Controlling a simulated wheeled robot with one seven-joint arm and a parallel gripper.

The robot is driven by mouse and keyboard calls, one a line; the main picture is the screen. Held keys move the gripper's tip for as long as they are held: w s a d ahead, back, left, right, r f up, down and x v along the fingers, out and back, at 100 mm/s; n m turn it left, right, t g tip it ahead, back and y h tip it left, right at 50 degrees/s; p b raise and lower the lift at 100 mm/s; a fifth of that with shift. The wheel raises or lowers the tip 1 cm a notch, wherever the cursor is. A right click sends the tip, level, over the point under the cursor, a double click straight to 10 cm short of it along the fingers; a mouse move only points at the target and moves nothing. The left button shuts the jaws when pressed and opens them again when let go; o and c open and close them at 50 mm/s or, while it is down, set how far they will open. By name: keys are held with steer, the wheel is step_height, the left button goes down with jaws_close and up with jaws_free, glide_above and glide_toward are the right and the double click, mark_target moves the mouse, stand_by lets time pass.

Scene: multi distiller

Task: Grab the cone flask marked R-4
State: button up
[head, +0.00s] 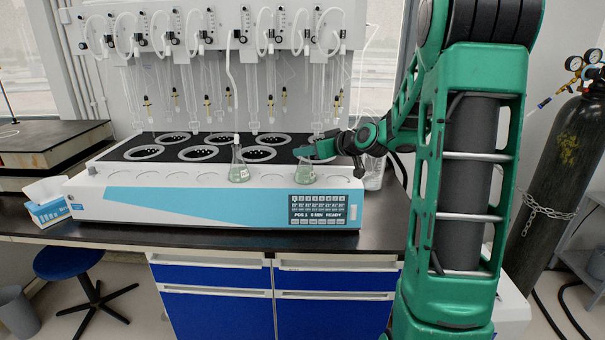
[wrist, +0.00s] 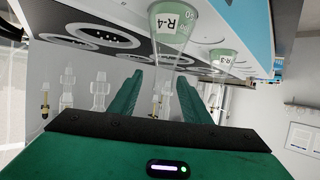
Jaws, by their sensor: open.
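The cone flask marked R-4 (wrist: 172,28) holds pale green liquid and appears inverted in the wrist view, its label facing the camera. Its narrow neck shows between the two green fingers of my gripper (wrist: 160,80), which is open with visible gaps beside the neck. In the head view, this flask (head: 304,173) stands on the front ledge of the distiller, partly hidden by my gripper (head: 318,150), which reaches in from the right. A similar flask marked R-3 (wrist: 222,58) stands beside it; in the head view it is the left flask (head: 238,172).
The white and blue distiller (head: 130,205) has round heating wells (head: 198,153) behind the flasks and hanging glass tubes above. A white tube (head: 232,85) hangs above the left flask. A blue and white box (head: 47,208) stands left; a gas cylinder (head: 555,170) stands right.

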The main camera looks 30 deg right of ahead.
steer(key=x, duration=0.5)
steer(key=shift+w+a+f, duration=0.2)
steer(key=shift+a+f, duration=0.05)
steer(key=shift+a, duration=0.05)
jaws_close()
